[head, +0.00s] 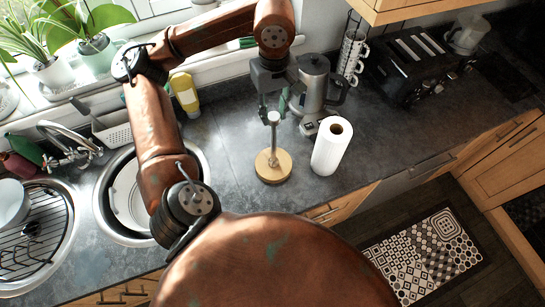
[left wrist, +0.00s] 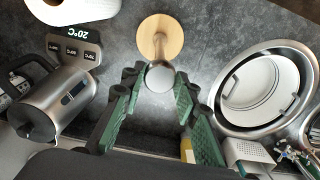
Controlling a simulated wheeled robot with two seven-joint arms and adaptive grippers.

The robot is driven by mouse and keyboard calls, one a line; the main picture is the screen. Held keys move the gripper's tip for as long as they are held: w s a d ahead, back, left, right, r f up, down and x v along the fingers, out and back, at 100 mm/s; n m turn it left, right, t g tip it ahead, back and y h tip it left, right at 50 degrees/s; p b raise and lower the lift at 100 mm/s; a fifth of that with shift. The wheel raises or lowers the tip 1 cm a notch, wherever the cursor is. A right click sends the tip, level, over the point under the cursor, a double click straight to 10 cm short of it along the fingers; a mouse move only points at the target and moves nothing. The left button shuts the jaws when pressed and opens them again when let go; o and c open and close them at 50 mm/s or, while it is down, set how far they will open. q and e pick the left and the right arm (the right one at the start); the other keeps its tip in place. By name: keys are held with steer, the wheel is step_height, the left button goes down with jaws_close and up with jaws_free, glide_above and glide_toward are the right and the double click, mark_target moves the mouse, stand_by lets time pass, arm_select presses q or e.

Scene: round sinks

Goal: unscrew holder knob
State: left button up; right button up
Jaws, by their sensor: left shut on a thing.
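I cannot tell whether the knob is loose from the post. My right gripper is not in view.
A white paper towel roll (head: 332,147) stands on the counter right of the base. A steel kettle (head: 311,82) is close behind the gripper. A mug rack (head: 352,56) and black toaster (head: 412,62) stand farther right. Round sinks (head: 203,160) are at left.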

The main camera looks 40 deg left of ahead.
mark_target(274, 116)
arm_select(q)
steer(key=shift+r, duration=0.15)
jaws_close()
steer(key=shift+r+p, duration=1.25)
steer(key=shift+r, duration=0.4)
steer(key=shift+f, duration=0.15)
